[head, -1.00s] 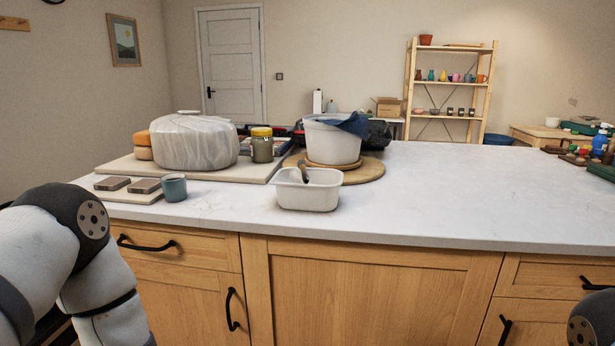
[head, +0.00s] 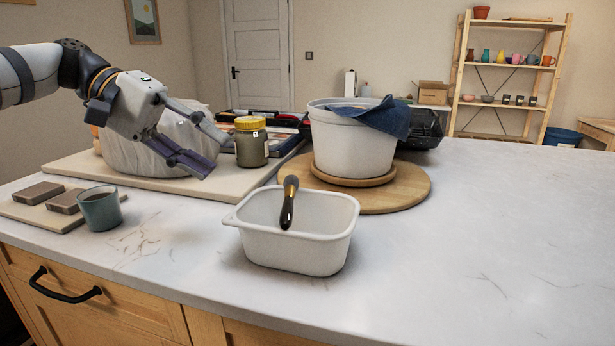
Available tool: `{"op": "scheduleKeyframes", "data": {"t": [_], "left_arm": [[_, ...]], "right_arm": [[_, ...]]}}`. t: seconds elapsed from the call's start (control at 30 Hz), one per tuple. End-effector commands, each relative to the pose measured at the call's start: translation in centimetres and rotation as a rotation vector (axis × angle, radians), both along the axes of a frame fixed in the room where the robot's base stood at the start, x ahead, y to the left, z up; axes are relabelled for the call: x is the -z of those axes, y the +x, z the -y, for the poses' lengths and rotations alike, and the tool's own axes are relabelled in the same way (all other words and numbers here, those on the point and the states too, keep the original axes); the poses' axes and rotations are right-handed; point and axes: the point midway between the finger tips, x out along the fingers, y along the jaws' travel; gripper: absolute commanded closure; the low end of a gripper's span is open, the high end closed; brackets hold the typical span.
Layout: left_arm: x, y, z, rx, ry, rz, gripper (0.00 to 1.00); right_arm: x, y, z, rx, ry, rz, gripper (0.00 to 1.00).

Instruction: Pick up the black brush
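The black brush (head: 288,206) leans in a white rectangular tub (head: 296,250) near the counter's front edge. Its dark handle hangs over the inside and its tan-and-dark upper end rises above the far rim. My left gripper (head: 208,150) is in the air to the left of and above the tub, in front of the plastic-wrapped clay. Its two fingers are spread apart with nothing between them. The gripper is clear of the brush. My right gripper is not in the head view.
A wrapped clay block (head: 150,148) and a yellow-lidded jar (head: 251,142) stand on a pale board. A white bucket (head: 350,140) with a blue cloth sits on a round wooden board (head: 410,188). A teal cup (head: 99,208) stands at left. The counter right of the tub is clear.

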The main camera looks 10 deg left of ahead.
Motion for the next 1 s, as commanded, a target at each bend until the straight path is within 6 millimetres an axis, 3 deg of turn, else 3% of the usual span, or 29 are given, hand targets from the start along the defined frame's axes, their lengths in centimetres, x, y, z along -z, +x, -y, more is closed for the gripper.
{"op": "scheduleKeyframes", "data": {"t": [0.6,0.9,0.93,1.0], "left_arm": [[5.5,1.3,9.4,0.003,0.002,-0.003,0.63],[6.1,1.5,10.3,0.001,0.001,0.001,0.63],[6.1,1.5,10.3,0.001,0.001,0.001,0.65],[6.0,1.5,10.3,0.001,0.001,0.001,0.81]], "right_arm": [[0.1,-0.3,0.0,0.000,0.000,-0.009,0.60],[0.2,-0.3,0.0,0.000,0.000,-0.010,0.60],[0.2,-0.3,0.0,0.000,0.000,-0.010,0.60],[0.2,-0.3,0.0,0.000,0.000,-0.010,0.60]]}}
